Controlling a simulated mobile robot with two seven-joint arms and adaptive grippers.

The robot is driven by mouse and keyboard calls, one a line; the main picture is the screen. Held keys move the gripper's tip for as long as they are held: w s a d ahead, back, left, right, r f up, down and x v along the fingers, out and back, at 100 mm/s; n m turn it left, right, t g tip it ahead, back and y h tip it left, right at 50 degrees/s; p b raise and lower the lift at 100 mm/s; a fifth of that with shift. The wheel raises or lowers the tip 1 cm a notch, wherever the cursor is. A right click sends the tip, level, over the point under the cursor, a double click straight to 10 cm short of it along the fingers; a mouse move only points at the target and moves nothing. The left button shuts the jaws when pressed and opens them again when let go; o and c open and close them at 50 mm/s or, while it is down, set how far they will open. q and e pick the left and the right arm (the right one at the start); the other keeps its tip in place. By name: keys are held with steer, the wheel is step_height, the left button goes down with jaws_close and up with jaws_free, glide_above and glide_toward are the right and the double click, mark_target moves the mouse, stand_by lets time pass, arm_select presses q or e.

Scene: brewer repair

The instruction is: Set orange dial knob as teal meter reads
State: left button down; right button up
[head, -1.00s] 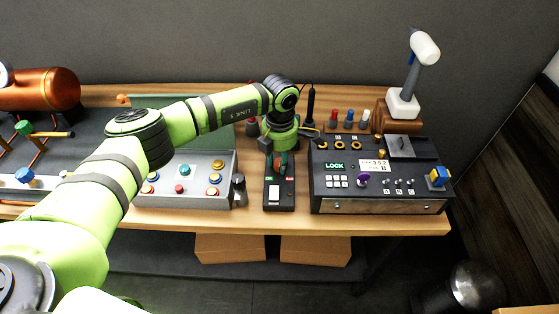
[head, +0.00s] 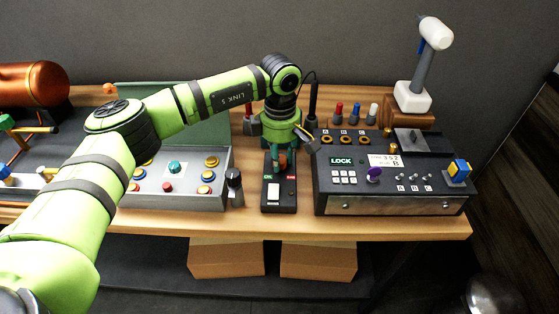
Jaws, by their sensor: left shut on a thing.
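My left gripper (head: 281,153) points down at the far end of a narrow black box (head: 278,202) with a white panel and small green and red labels. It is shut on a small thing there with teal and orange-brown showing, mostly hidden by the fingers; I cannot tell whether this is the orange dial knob. A teal round button (head: 174,167) is on the grey button panel (head: 190,199) to the left. I cannot make out a teal meter or its reading. My right gripper is not in view.
Right of the box stands a black lock console (head: 345,205) with a purple knob (head: 373,174), gold rings and a paper label (head: 384,160). A dark knob (head: 234,185) is close on the left. The wooden front strip (head: 330,228) is clear.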

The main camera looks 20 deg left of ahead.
mark_target(281, 160)
arm_select(q)
steer(key=shift+s+d, duration=0.1)
steer(key=shift+d, duration=0.05)
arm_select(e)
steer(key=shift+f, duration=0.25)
arm_select(q)
steer(key=c, duration=0.9)
jaws_free()
steer(key=shift+d, duration=0.1)
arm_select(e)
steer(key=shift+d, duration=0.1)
arm_select(q)
steer(key=shift+r, duration=0.25)
step_height(281, 160, up, 12)
steer(key=shift+f, duration=0.25)
